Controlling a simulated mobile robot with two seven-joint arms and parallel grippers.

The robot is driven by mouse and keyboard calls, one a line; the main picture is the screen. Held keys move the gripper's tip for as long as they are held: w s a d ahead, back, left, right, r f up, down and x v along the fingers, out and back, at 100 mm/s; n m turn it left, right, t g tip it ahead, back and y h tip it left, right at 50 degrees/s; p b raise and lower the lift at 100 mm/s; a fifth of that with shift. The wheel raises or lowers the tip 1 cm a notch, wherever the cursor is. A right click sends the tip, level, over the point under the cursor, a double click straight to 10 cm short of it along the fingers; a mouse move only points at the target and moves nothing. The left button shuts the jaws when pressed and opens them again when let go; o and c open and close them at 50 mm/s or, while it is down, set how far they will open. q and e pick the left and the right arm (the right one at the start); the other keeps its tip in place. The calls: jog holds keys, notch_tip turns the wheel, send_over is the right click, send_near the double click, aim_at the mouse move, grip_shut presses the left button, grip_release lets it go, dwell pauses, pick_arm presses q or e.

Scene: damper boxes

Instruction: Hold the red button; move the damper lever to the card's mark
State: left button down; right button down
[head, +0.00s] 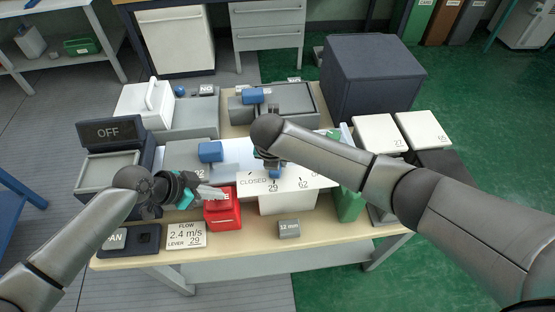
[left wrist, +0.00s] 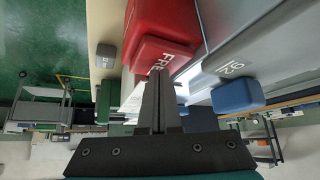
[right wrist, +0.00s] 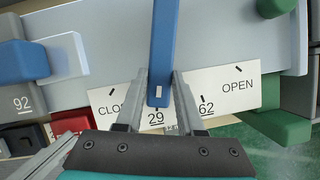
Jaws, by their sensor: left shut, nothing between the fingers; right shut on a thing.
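The blue damper lever (right wrist: 163,50) is between the fingers of my right gripper (right wrist: 158,92). Its white pointer lies at the 29 mark on the white scale plate (right wrist: 225,88), which runs from CLOSED to OPEN. In the head view my right arm hides most of the lever. The card (head: 186,236) reads FLOW 2.4 m/s, LEVER 29. The red button (head: 222,213) stands at the front of the table. My left gripper (head: 216,193) is shut and empty, its tips at the button's top. The left wrist view shows the red button (left wrist: 160,22) close beyond them; contact is unclear.
A display (head: 107,130) reads OFF at the left. A dark FAN box (head: 128,239) is at the front left. A grey 12 mm block (head: 289,229) and a green block (head: 349,204) are at the right.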

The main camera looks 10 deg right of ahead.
pick_arm(q)
jog(key=shift+s+f, duration=0.1)
jog(key=shift+f, duration=0.1)
pick_arm(e)
jog(key=c, duration=0.5)
grip_release()
jog(key=shift+r, duration=0.1)
jog(key=v, duration=1.2)
jog(key=shift+s, duration=0.1)
pick_arm(q)
notch_tip(320, 180, up, 8)
dwell(0.5)
jog(key=shift+f, duration=0.1)
